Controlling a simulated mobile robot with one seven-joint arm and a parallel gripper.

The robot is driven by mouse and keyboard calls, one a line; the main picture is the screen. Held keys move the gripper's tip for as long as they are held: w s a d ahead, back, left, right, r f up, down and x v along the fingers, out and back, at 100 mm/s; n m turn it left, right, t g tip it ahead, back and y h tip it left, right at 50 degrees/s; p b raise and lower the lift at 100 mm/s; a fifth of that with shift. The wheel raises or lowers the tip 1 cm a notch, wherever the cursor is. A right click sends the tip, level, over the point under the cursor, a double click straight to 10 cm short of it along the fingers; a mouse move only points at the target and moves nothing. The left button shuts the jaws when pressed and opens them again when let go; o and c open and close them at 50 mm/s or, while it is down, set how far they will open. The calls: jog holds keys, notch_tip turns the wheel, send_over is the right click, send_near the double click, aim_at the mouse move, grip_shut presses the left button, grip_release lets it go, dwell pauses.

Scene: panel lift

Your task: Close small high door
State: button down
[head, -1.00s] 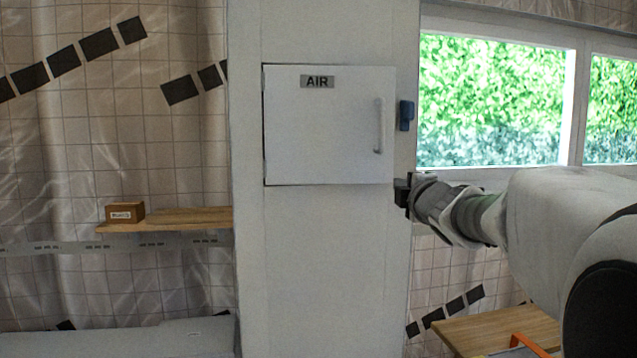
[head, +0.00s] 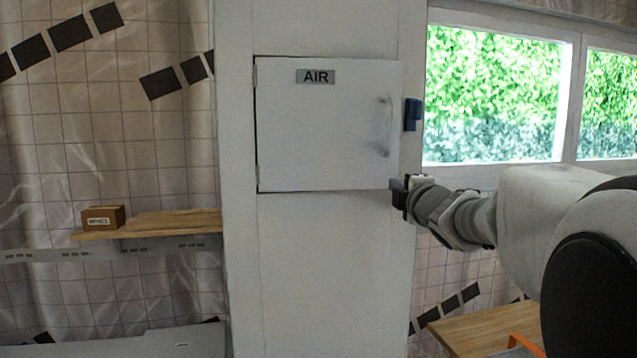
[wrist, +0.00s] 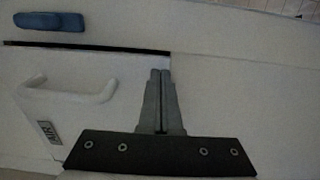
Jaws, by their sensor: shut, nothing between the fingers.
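The small high door (head: 320,130) is a white panel marked AIR, with hinges on its left and a pale handle (head: 385,127) near its right edge. It lies close to its frame. In the wrist view a dark gap shows along the door's (wrist: 110,75) handle-side edge, so it may stand slightly ajar; I cannot tell how far. My gripper (head: 396,188) is at the door's lower right corner. Its fingers are together and empty in the wrist view (wrist: 160,72), over the door's corner. I cannot tell whether they touch it. The handle (wrist: 68,92) is apart from the fingers.
A blue latch-like piece (head: 412,114) sits on the white column (head: 330,270) right of the door. A wooden shelf (head: 165,223) with a small brown box (head: 103,217) is at left. A window (head: 495,95) is at right, and a wooden top (head: 485,325) at lower right.

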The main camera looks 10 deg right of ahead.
jog(key=shift+w, duration=0.3)
jog(key=w, duration=0.1)
jog(key=w+b, duration=0.1)
jog(key=w, duration=0.1)
jog(key=shift+w+d+f, duration=0.1)
jog(key=shift+w+d, duration=0.05)
jog(key=shift+d, duration=0.05)
jog(key=shift+r, duration=0.35)
jog(key=shift+r, duration=0.1)
dwell(0.4)
